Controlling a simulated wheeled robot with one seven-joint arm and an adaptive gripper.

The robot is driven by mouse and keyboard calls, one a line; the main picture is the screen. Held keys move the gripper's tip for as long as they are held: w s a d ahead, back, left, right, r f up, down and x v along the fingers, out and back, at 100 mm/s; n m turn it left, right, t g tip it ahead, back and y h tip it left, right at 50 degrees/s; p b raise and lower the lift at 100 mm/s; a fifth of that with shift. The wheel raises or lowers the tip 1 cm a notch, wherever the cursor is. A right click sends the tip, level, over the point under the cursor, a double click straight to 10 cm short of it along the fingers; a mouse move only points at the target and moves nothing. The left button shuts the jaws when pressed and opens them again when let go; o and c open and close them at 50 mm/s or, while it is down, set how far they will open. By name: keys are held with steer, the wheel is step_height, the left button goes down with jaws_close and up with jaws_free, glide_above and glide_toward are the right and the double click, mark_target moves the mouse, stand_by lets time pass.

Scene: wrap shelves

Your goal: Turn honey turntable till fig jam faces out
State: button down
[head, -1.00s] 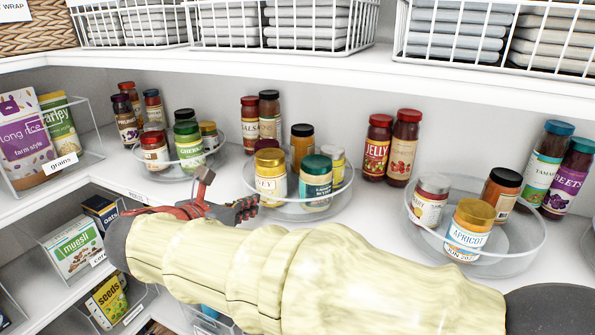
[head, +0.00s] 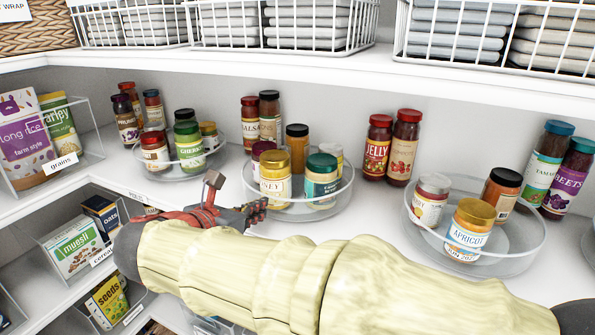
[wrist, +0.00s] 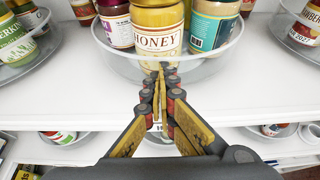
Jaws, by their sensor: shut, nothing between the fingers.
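The honey turntable (head: 300,212) is a clear round tray with a low wall on the middle shelf. The yellow-lidded honey jar (head: 275,176) stands at its front; its HONEY label faces my gripper in the wrist view (wrist: 157,38). A teal-lidded jar (head: 321,182) is to its right. A dark-red jar (wrist: 113,24) is to its left, its label partly readable; I cannot tell whether it is fig jam. A black-lidded jar (head: 297,150) and a pale-lidded jar stand behind. My gripper (wrist: 162,72) is shut and empty at the tray's front wall; contact is unclear.
Other clear turntables with jars stand left (head: 184,172) and right (head: 470,252). JELLY and another red jar (head: 403,150) stand between. Salsa (head: 250,122) is behind. Boxes fill the lower-left shelves. The shelf front (wrist: 255,108) is bare.

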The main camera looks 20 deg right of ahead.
mark_target(286, 210)
steer(key=shift+s+d, duration=0.1)
steer(key=shift+s+d, duration=0.75)
steer(key=shift+s, duration=0.05)
steer(key=shift+s+d, duration=0.6)
steer(key=shift+d, duration=0.35)
steer(key=shift+s, duration=0.1)
